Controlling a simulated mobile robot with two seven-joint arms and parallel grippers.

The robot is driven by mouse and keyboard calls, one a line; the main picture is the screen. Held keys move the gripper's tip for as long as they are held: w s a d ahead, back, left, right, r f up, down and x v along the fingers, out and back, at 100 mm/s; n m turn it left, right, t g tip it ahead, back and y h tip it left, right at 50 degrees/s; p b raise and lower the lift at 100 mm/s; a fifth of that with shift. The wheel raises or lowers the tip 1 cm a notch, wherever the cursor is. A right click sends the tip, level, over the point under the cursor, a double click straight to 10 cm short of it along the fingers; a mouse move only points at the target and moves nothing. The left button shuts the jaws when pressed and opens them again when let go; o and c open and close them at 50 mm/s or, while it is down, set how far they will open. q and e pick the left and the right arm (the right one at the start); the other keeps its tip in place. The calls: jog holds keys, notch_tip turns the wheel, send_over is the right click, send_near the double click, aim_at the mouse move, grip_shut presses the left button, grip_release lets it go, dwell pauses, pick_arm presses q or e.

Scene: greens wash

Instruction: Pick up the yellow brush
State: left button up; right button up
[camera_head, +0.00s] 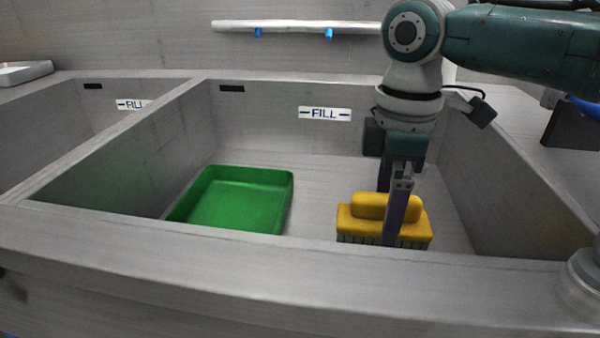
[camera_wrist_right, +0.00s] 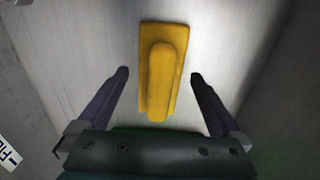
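The yellow brush (camera_head: 353,218) sits bristles down on the floor of the right sink basin, in its right part. Its block and raised handle show from above in the right wrist view (camera_wrist_right: 162,75). My right gripper (camera_head: 393,228) points down over the brush, and one finger hides part of it in the head view. In the right wrist view the two fingers (camera_wrist_right: 160,88) are wide apart, one on each side of the brush, with clear gaps and nothing between them touching. My left gripper is not in view.
A green tray (camera_head: 240,207) lies in the same basin, left of the brush. The basin's front rim (camera_head: 200,262), its right wall and the divider (camera_head: 110,146) on the left bound the space. A rail with blue valves (camera_head: 329,33) runs along the back wall.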

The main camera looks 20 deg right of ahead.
jog(key=c, duration=1.5)
